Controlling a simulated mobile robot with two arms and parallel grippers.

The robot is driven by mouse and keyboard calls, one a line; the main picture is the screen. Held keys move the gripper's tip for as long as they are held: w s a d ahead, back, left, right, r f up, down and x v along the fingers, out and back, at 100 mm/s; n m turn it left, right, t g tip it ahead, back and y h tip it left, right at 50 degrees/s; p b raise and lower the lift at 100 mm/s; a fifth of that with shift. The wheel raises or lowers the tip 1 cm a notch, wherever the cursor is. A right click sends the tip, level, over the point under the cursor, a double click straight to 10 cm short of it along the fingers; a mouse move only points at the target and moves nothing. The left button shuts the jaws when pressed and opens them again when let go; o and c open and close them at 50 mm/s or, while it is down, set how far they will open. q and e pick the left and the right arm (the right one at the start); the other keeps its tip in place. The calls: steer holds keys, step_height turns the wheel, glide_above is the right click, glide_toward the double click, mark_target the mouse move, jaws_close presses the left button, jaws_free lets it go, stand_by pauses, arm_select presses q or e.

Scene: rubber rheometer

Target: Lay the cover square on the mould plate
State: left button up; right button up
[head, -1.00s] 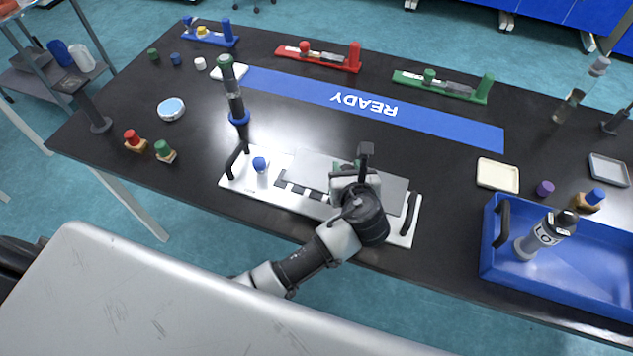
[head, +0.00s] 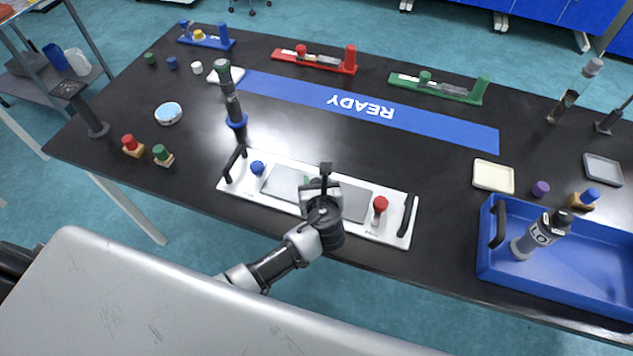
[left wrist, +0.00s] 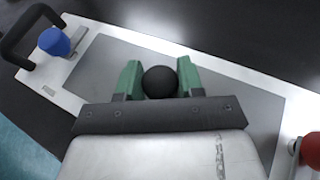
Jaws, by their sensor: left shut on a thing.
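The cover is a flat grey plate (head: 280,181) with a black ball knob (left wrist: 159,82). My left gripper (left wrist: 158,80) has its green-padded fingers shut on the knob; the gripper (head: 315,184) also shows in the head view. The cover lies over the middle of the white mould plate (head: 240,194), between a blue knob (head: 257,168) and a red knob (head: 380,204). Its edges look about parallel to the mould plate's edges. I cannot tell whether it rests flat or hangs just above. My arm hides part of its near edge. My right gripper is out of view.
Black handles (head: 234,162) (head: 406,215) stand at both ends of the mould plate. A dark upright tool (head: 232,100) stands behind the plate. The blue READY strip (head: 430,127) is clear.

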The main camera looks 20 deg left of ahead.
arm_select(q)
steer(key=o, duration=1)
steer(key=v, duration=1.2)
